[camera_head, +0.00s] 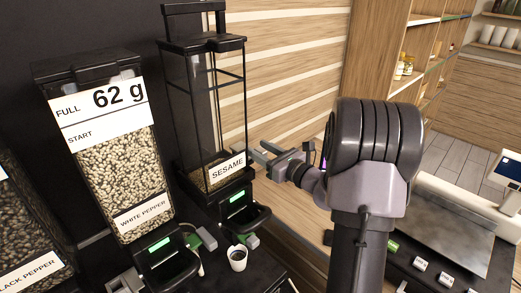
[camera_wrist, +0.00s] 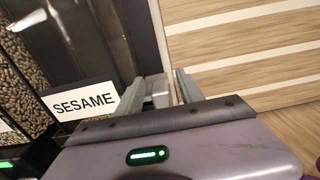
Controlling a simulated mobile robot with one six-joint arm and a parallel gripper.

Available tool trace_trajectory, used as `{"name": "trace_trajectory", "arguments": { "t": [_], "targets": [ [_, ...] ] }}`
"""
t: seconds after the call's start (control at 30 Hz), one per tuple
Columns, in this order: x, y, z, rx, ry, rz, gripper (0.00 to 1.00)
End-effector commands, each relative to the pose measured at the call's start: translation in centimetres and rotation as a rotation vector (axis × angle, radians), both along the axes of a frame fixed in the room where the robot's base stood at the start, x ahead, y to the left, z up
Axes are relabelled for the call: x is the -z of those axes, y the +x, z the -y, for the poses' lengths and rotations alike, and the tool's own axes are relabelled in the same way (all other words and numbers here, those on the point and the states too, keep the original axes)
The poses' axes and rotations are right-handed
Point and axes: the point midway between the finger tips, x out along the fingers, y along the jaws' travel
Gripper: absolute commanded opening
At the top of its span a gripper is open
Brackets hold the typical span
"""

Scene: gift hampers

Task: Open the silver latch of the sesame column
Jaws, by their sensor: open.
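The sesame column (camera_head: 187,100) is a tall clear dispenser with a black frame and a low layer of seed behind its SESAME label (camera_head: 226,170). The label also shows in the wrist view (camera_wrist: 84,101). My gripper (camera_head: 256,153) is at the column's right side, pointing left toward it. In the wrist view my gripper (camera_wrist: 160,82) is open, and a small silver-grey block, apparently the latch (camera_wrist: 158,92), shows between its fingers. I cannot tell whether either finger touches it. In the head view I cannot make the latch out clearly.
A white pepper column (camera_head: 118,170) and a black pepper column (camera_head: 25,235) stand to the left. A small white cup (camera_head: 237,257) with dark contents stands below the sesame outlet (camera_head: 240,212). A slatted wood wall (camera_head: 290,60) is behind. A steel-topped scale (camera_head: 440,235) is at right.

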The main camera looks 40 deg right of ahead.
Motion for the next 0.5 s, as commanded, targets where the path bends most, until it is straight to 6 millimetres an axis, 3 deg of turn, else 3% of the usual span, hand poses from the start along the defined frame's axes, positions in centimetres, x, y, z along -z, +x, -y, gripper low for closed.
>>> {"name": "trace_trajectory", "arguments": {
  "t": [0.17, 0.4, 0.5],
  "targets": [
    [0.0, 0.01, 0.01, 0.0, 0.0, 0.0, 0.45],
    [0.0, -0.02, 0.0, 0.0, 0.0, 0.0, 0.01],
    [-0.01, -0.02, 0.01, 0.0, 0.0, 0.0, 0.0]
  ]
}}
